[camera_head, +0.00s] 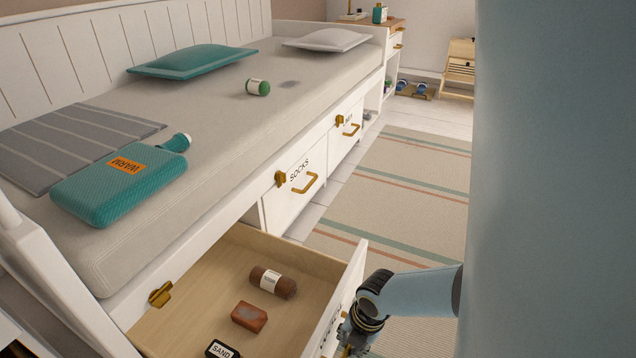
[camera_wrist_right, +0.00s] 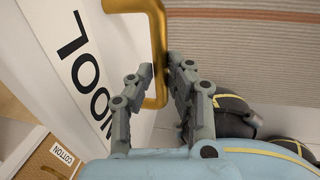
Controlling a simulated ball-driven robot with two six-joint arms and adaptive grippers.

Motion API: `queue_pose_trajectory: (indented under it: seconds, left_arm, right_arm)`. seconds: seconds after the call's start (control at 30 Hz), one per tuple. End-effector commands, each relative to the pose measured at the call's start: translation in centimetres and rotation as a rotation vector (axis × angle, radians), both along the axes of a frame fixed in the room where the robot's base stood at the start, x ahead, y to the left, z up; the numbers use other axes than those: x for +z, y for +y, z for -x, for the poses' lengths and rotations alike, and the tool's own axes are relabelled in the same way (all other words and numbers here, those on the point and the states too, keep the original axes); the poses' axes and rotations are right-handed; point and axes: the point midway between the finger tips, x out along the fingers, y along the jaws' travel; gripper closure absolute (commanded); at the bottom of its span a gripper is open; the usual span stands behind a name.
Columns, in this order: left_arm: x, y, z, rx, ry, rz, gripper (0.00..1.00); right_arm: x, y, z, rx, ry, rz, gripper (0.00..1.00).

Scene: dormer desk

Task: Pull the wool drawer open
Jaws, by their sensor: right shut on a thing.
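The wool drawer (camera_head: 292,254) stands pulled out from under the bed in the head view, its pale wooden inside showing. Its white front (camera_wrist_right: 88,48) fills the left of the right wrist view, with part of a black label ending in "OOL". My right gripper (camera_head: 352,343) is at the outside of that front. In the wrist view its fingers (camera_wrist_right: 162,85) are closed on the brass handle (camera_wrist_right: 157,40) of the drawer. The handle is mostly hidden in the head view. My left gripper is not in view.
A brown roll (camera_head: 272,282), a reddish block (camera_head: 249,317) and a dark item labelled SAND (camera_head: 220,350) lie in the drawer. The SOCKS drawer (camera_head: 285,205) beyond is shut. A striped rug (camera_head: 390,205) covers clear floor. My own blue body part hides the right side.

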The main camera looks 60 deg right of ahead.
Motion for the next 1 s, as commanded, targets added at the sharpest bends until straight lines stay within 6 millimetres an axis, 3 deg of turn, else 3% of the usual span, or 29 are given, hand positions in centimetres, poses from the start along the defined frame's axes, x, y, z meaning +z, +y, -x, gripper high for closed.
queue_pose_trajectory:
  seconds: [0.47, 0.5, 0.67, 1.0]
  left_arm:
    - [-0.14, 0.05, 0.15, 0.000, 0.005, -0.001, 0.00]
    - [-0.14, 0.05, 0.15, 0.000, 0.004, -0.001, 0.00]
    - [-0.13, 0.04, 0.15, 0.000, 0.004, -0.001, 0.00]
    - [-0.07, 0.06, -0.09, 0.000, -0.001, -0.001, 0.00]
  right_arm:
    - [-0.02, -0.06, 0.61, 0.000, 0.001, 0.000, 1.00]
    - [-0.02, -0.06, 0.61, 0.000, 0.001, 0.000, 0.82]
    - [-0.02, -0.06, 0.59, 0.000, 0.000, 0.000, 0.62]
    - [0.32, -0.08, 0.61, 0.001, -0.001, 0.000, 0.62]
